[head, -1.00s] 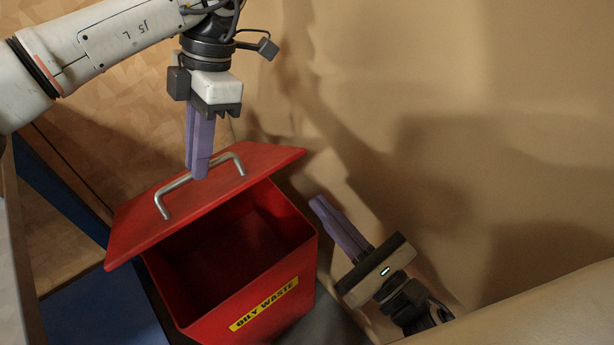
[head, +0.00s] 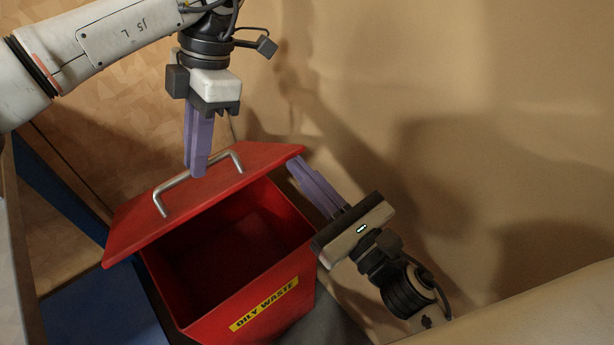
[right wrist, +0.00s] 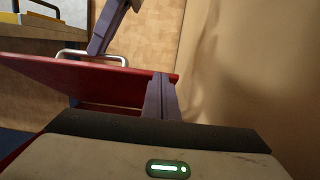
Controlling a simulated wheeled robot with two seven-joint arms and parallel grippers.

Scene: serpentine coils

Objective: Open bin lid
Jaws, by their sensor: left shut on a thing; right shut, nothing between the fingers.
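A red bin (head: 290,270) with a yellow "OILY WASTE" label stands in the middle of the head view. Its red lid (head: 130,225) is tilted up, and the bin's dark inside shows below it. A metal handle (head: 165,205) spans the lid's top. My left gripper (head: 198,170) points down and is shut on the handle. My right gripper (head: 295,168) is shut and empty, with its purple fingertips close to the lid's right corner. In the right wrist view its fingers (right wrist: 160,85) overlap the lid's edge (right wrist: 100,85); I cannot tell whether they touch.
A tan wall (head: 480,100) lies behind and to the right of the bin. A blue surface (head: 100,310) lies left of the bin. A beige rounded surface (head: 540,310) fills the lower right corner of the head view.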

